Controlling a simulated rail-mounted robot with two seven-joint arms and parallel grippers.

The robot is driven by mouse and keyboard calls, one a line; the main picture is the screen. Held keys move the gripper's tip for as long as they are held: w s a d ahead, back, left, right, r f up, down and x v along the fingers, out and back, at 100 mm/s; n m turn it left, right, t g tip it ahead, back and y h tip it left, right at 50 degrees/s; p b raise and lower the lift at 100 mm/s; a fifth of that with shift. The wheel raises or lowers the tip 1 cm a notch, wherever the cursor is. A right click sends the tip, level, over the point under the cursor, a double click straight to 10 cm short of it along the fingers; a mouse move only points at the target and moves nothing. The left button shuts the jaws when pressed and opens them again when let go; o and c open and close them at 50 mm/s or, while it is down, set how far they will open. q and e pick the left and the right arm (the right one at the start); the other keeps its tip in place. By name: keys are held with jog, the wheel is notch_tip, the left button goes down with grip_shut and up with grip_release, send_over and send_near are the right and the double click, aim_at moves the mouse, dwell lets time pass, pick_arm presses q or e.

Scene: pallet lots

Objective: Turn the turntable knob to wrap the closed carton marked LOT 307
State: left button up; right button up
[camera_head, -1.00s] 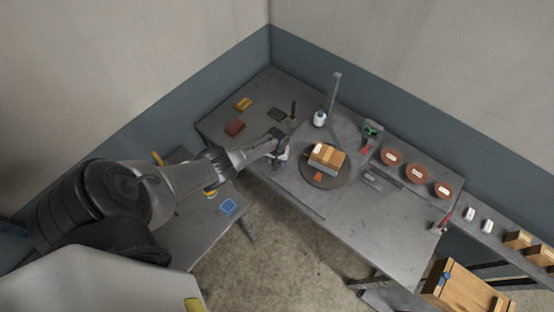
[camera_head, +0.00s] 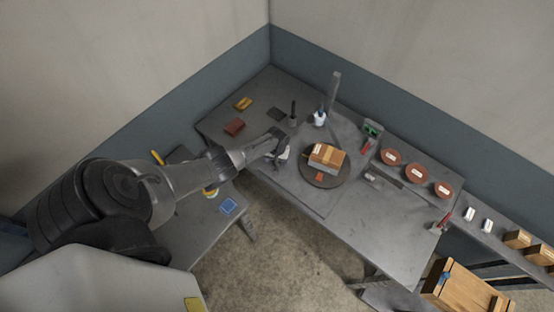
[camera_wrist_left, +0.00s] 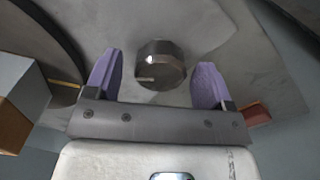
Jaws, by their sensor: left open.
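The turntable knob (camera_wrist_left: 160,66) is a dark faceted knob in the left wrist view, between and just beyond the two purple fingertips of my left gripper (camera_wrist_left: 157,78). The fingers are open, with a visible gap on each side of the knob. In the head view my left gripper (camera_head: 281,152) is at the left side of the turntable (camera_head: 318,181) and hides most of the knob. A closed brown carton (camera_head: 327,155) with a pale label sits on the turntable; its lettering is too small to read. My right gripper is not in view.
A post (camera_head: 334,92) with a white spool (camera_head: 319,118) stands behind the turntable. Several reddish discs (camera_head: 415,174) lie to the right. A red block (camera_head: 234,127) lies at the back left. A wooden crate (camera_head: 463,290) is at lower right. The bench front is mostly clear.

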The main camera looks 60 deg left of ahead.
pick_arm(q)
jog(key=shift+r, duration=0.3)
notch_tip(320, 180, up, 6)
jog(key=p, duration=0.2)
jog(key=shift+f+p, duration=0.25)
jog(key=shift+p, duration=0.15)
notch_tip(320, 180, up, 8)
jog(key=shift+f+p, duration=0.15)
jog(key=shift+p, duration=0.15)
dwell(0.7)
dwell(0.4)
